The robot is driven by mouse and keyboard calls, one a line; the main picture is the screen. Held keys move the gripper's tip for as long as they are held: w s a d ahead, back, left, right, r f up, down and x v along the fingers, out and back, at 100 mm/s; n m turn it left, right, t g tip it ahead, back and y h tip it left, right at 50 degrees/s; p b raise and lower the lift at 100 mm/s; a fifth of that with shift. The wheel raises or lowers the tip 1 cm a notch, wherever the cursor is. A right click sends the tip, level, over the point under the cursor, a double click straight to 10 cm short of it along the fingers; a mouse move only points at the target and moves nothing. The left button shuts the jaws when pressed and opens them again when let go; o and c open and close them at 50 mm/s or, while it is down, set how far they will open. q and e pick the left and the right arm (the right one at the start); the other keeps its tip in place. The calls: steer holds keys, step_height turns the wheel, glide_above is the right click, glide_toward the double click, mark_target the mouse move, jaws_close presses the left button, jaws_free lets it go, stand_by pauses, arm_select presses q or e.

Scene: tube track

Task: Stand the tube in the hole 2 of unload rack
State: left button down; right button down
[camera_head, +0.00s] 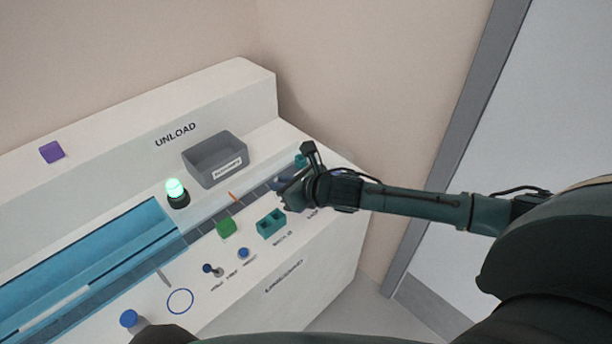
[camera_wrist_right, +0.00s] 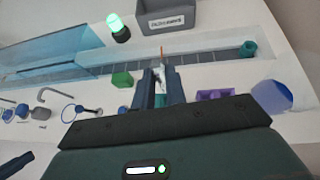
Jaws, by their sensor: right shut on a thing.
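My right gripper (camera_head: 284,194) reaches in from the right over the right end of the bench. In the right wrist view its two fingers (camera_wrist_right: 160,88) are shut on a slim pale thing, which I take to be the tube (camera_wrist_right: 159,72); little of it shows. The hand hides the tube in the head view. A teal block with two holes (camera_head: 271,223) stands just left of and below the gripper. A purple block with holes (camera_wrist_right: 215,95) shows right of the fingers in the right wrist view. I cannot read which block is the unload rack.
A grey bin (camera_head: 215,160), a lit green lamp (camera_head: 176,190) and a clear blue cover (camera_head: 90,265) stand along the track. A green block (camera_head: 226,228) and blue knobs (camera_head: 243,253) are in front. A teal cylinder (camera_wrist_right: 248,48) stands at the track's right end.

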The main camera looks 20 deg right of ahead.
mark_target(276, 198)
arm_select(q)
steer(key=shift+w+d, duration=0.1)
steer(key=shift+w, duration=0.1)
arm_select(e)
steer(key=shift+s+a, duration=0.15)
steer(key=shift+a, duration=0.2)
step_height(276, 198, down, 5)
steer(key=b, duration=0.3)
steer(key=shift+r+b, duration=0.2)
steer(key=shift+b, duration=0.1)
arm_select(q)
steer(key=shift+w+d+f+h, duration=0.1)
steer(key=shift+d+f+h, duration=0.2)
steer(key=shift+d+f, duration=0.2)
steer(key=shift+r, duration=0.15)
steer(key=shift+w+a+r+p, duration=0.15)
steer(key=shift+r+p, duration=0.15)
steer(key=shift+p, duration=0.15)
steer(key=shift+r, duration=0.1)
arm_select(e)
steer(key=shift+f, duration=0.35)
